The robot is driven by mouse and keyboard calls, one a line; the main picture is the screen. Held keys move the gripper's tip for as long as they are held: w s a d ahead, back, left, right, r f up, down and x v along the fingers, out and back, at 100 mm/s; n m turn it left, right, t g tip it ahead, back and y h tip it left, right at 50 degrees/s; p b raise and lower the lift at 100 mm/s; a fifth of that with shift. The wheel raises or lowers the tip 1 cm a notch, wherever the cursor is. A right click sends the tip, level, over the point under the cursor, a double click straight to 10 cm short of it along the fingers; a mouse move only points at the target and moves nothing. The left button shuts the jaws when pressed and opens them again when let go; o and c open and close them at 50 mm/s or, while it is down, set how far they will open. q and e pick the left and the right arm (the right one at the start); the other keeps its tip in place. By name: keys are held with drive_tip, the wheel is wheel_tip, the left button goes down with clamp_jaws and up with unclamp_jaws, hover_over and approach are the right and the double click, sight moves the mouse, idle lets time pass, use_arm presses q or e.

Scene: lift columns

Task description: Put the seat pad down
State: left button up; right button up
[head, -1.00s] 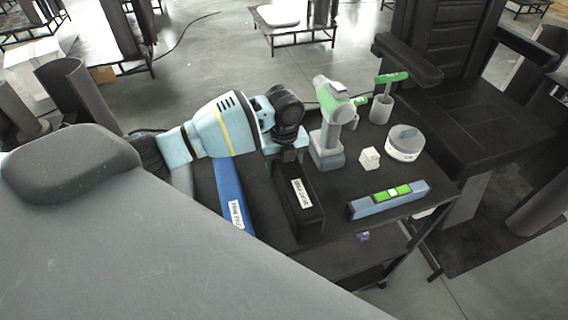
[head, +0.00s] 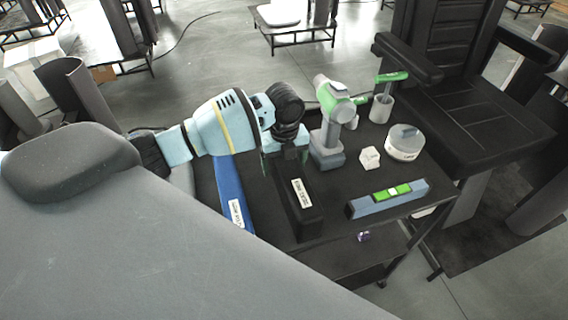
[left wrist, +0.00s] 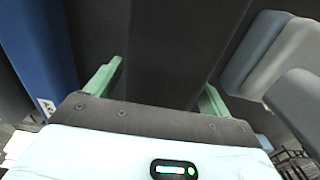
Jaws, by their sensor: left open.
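The seat pad (head: 305,212) looks to be the long black block with a white label, lying on the dark cart top (head: 335,228). My left gripper (head: 287,163) is at the far end of this block, pointing down, with its green fingers apart. In the left wrist view the two green fingers (left wrist: 160,85) stand wide apart with a dark surface (left wrist: 175,45) between and beyond them. I cannot tell whether either finger touches the block. My right gripper is not in view.
A blue labelled block (head: 231,195) lies left of the black one. A green and grey drill (head: 329,125), a white cube (head: 370,157), a round grey container (head: 405,143), a cup (head: 381,108) and a level (head: 388,199) stand to the right. A black chair (head: 470,120) is beyond.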

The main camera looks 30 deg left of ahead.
use_arm(q)
wheel_tip(320, 180, up, 12)
drive_tip(key=shift+f+p, duration=0.2)
drive_tip(key=shift+p, duration=0.1)
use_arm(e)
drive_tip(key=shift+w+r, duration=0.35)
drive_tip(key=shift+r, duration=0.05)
use_arm(q)
drive_tip(key=shift+f, duration=0.1)
